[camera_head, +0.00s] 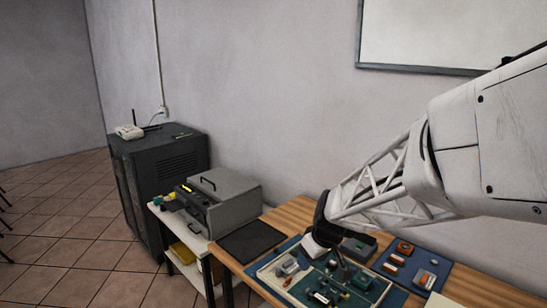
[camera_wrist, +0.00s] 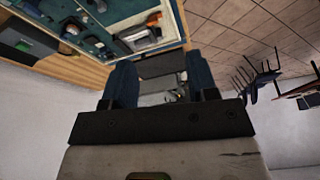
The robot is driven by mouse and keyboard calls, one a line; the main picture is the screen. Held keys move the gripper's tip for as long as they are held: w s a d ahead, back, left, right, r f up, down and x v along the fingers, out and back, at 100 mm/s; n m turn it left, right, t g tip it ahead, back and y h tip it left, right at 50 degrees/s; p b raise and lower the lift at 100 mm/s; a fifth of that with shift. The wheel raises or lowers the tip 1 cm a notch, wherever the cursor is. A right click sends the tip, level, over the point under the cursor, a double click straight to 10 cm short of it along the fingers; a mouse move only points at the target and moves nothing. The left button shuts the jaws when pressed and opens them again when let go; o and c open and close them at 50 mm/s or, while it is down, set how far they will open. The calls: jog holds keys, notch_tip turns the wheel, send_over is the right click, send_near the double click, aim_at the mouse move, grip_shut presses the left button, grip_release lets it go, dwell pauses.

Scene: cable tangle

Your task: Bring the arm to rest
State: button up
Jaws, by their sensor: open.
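My arm reaches in from the right in the head view, its white lattice forearm bent over the wooden table (camera_head: 460,291). My gripper (camera_head: 318,243) is at its end, above the far left part of the blue mat (camera_head: 265,264); its fingers are hard to make out there. In the wrist view my gripper (camera_wrist: 161,72) shows two blue fingers spread apart. Nothing is held between them; background things show through the gap.
A board with several small parts lies on the mat below my gripper. A second blue mat (camera_head: 421,258) holds small red and grey items. A whiteboard (camera_head: 440,35) hangs behind.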

jog(key=s+d+r+m+h, duration=0.1)
jog(key=s+d+r+m, duration=0.1)
jog(key=s, duration=0.7)
jog(key=s+d+r+m+h, duration=0.1)
jog(key=s+d+r+m, duration=0.1)
jog(key=s+r, duration=0.3)
jog(key=s+d+r+m+h, duration=0.1)
jog(key=s+d+r+m, duration=0.2)
jog(key=s, duration=1.1)
jog(key=shift+d+r, duration=0.5)
jog(key=shift+r, duration=0.25)
jog(key=shift+w, duration=0.1)
